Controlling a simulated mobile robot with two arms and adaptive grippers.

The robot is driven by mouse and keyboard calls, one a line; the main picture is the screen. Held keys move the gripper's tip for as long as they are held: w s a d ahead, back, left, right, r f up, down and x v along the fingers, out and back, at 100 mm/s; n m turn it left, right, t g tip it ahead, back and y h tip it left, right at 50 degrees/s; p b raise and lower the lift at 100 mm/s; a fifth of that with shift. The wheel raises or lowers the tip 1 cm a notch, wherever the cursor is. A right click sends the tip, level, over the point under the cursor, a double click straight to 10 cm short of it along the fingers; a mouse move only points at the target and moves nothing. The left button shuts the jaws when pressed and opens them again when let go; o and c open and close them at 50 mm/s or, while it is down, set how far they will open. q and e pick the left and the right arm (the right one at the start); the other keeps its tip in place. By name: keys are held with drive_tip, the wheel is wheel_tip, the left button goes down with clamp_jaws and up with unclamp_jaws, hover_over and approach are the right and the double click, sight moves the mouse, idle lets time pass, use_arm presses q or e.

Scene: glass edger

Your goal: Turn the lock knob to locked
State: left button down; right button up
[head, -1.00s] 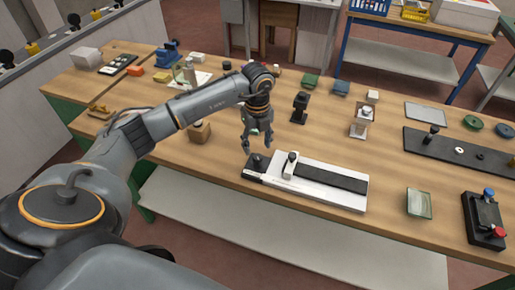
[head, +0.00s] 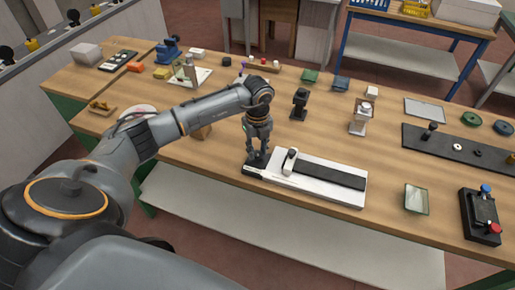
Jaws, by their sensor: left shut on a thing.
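The glass edger (head: 325,179) is a long white base with a black strip along it and an upright white block with a dark top on it. It lies near the front edge of the workbench. The black lock knob (head: 256,161) stands at its left end, on a dark end plate, and is mostly covered by my gripper. My left gripper (head: 257,154) points down over this end and is shut on the knob. Which way the knob is turned cannot be seen. My right gripper is not in view.
To the right on the workbench (head: 340,217) are a glass piece in a green tray (head: 416,199), a black box with red and blue buttons (head: 481,217), and a long black plate (head: 455,150). A black stand (head: 299,104) is behind the edger.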

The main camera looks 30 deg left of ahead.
use_arm(q)
drive_tip(key=m+b, duration=0.2)
drive_tip(key=m, duration=0.1)
drive_tip(key=shift+f+b, duration=0.1)
drive_tip(key=shift+b, duration=0.3)
drive_tip(key=m+b, duration=0.2)
drive_tip(key=shift+m, duration=0.3)
drive_tip(key=m+b, duration=0.3)
drive_tip(key=m, duration=0.1)
drive_tip(key=shift+m+b, duration=0.65)
drive_tip(key=shift+m, duration=0.45)
drive_tip(key=shift+r, duration=0.2)
drive_tip(key=c, duration=1)
unclamp_jaws()
